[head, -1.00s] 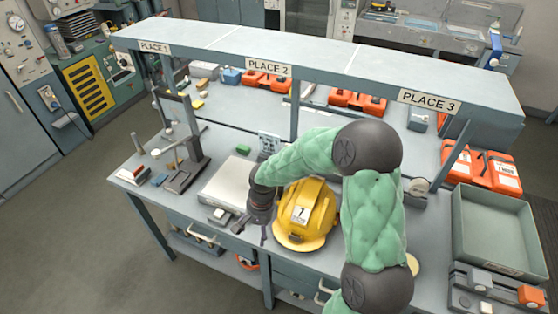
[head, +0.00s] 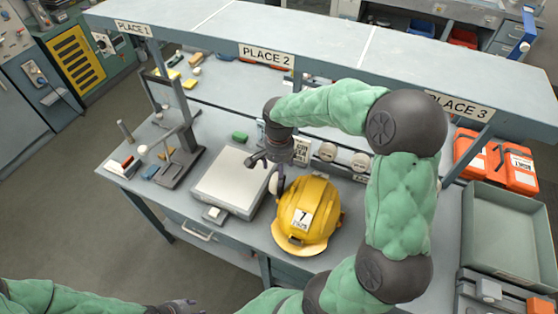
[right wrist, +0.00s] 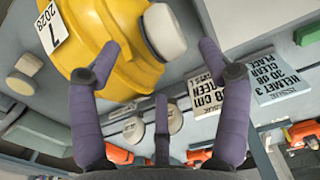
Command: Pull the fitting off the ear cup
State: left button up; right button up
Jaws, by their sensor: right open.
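The yellow helmet (head: 307,212) with a "7" label sits on the bench; it also shows at the top of the right wrist view (right wrist: 115,60). A pale ear cup (right wrist: 165,30) is on the helmet's side. I cannot make out a separate fitting on it. My right gripper (head: 268,165) is at the helmet's back left in the head view. In the right wrist view its spread fingers (right wrist: 158,65) are empty, with the cup beyond and between their tips. My left gripper (head: 182,307) is low at the front edge of the view, its jaws unclear.
A flat pale scale-like plate (head: 232,182) lies left of the helmet, with a dark stand (head: 182,165) farther left. Two round pale pieces (head: 328,151) stand behind the helmet near printed cards (right wrist: 208,93). An overhead shelf (head: 330,50) spans the back. A grey-green tray (head: 500,240) is at right.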

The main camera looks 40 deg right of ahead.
aim_at(277, 187)
notch_tip(277, 187, down, 9)
jog(key=shift+b, duration=0.6)
jog(key=c, duration=1.3)
jog(key=shift+o, duration=1.2)
jog(key=shift+c, duration=0.7)
jog(key=shift+r, duration=0.1)
jog(key=shift+r+p, duration=1.55)
jog(key=shift+r, duration=0.9)
